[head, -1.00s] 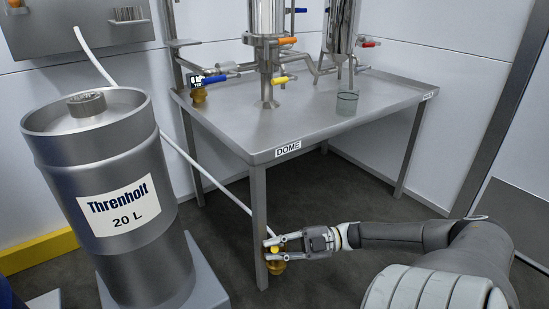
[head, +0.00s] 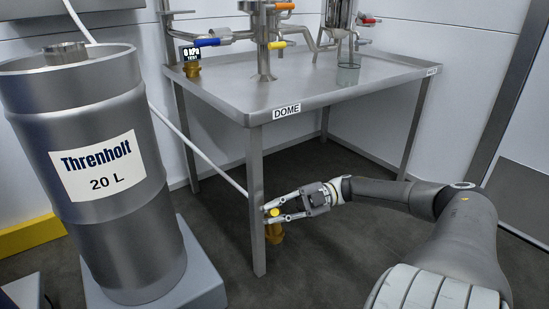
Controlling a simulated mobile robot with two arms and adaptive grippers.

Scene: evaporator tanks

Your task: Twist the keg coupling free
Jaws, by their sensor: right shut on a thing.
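A brass coupling (head: 274,234) with a yellow top sits low beside the table's front leg (head: 256,205), at the end of a white hose (head: 212,160). My right gripper (head: 272,214) is shut on it, with a finger on either side near the yellow top. The fingers and leg hide part of how it is joined there. The keg (head: 93,225), labelled Threnholt 20 L, stands upright at the left, with a grey round fitting (head: 67,54) on top. My left gripper is not in view.
A steel table (head: 330,85) marked DOME carries tanks, coloured valve handles and a glass beaker (head: 348,73). A display reading 0 kPa (head: 191,54) sits above another brass fitting at its left. The keg stands on a grey base (head: 205,280). Floor right of the leg is clear.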

